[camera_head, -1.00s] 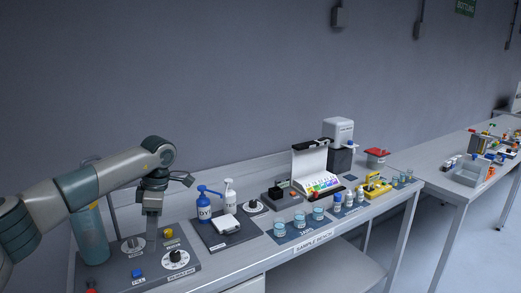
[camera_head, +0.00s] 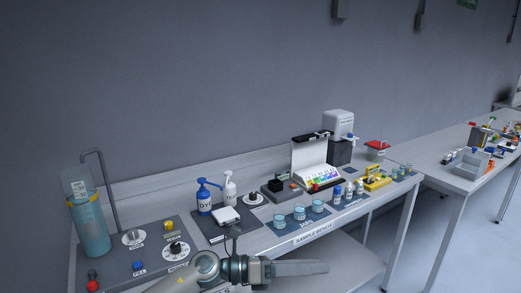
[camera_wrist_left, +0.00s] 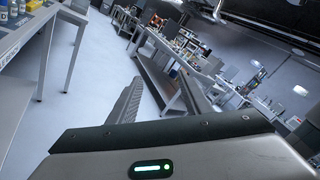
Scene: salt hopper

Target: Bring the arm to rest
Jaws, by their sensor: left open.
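My left arm crosses the bottom of the head view, low in front of the sample bench (camera_head: 330,234). Its gripper (camera_head: 318,268) points right, past the bench's front edge, and overlaps the lower shelf in the picture. In the left wrist view the two fingers (camera_wrist_left: 162,98) stand apart with nothing between them, so the gripper is open and empty. The wrist view looks along the room over bare floor. My right gripper is in neither view.
The bench holds a control panel with a dial (camera_head: 176,250), a blue cylinder (camera_head: 92,230), a blue pump bottle (camera_head: 204,198), a white pump bottle (camera_head: 229,188) and several jars (camera_head: 299,213). Another table (camera_head: 465,180) stands at the right. Floor (camera_wrist_left: 105,75) is clear between tables.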

